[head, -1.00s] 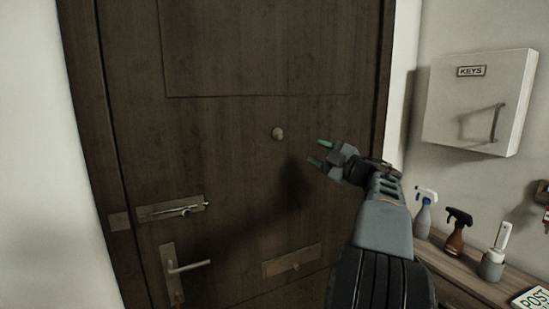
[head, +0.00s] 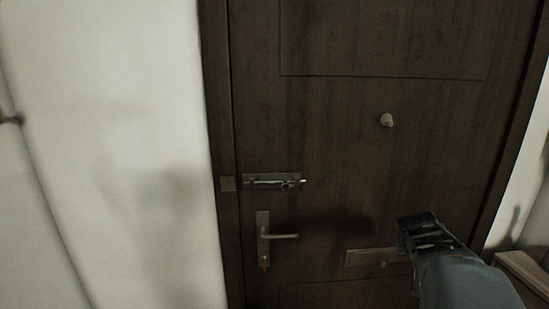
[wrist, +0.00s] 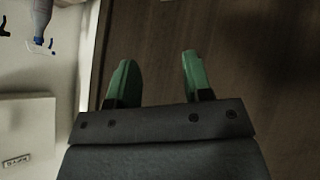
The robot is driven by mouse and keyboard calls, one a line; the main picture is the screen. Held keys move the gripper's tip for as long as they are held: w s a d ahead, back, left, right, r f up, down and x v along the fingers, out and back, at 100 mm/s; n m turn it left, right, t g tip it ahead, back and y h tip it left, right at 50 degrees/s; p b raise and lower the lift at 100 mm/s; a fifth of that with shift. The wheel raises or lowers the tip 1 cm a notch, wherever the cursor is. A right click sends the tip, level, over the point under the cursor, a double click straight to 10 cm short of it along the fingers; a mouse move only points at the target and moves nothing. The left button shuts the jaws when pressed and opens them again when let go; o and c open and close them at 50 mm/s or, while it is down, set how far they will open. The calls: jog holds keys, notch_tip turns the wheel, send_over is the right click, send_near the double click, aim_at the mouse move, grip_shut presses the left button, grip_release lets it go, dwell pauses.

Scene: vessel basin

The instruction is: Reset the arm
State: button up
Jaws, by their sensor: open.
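My gripper (wrist: 158,80) shows in the wrist view with its two green fingers spread apart and nothing between them. A dark wooden door surface lies beyond the fingers in that view. In the head view only part of my arm shows at the lower right, in front of the door (head: 350,160); the fingers do not show there.
A white wall (head: 110,130) is at left. A cabinet edge (head: 512,272) stands at lower right.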

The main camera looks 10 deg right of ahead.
jog(key=s+a+f+n+y, duration=0.1)
jog(key=s+a+f+y, duration=0.1)
jog(key=a, duration=0.7)
jog(key=s+a+f+n+g+y, duration=0.1)
jog(key=s+a+f+n+y, duration=0.1)
jog(key=a, duration=0.8)
jog(key=s+a+f+n+y, duration=0.2)
jog(key=a+y, duration=0.1)
jog(key=a, duration=0.6)
jog(key=shift+a+f+g, duration=0.25)
jog(key=shift+f+g, duration=0.05)
jog(key=shift+f, duration=0.05)
jog(key=shift+s, duration=0.1)
dwell(0.7)
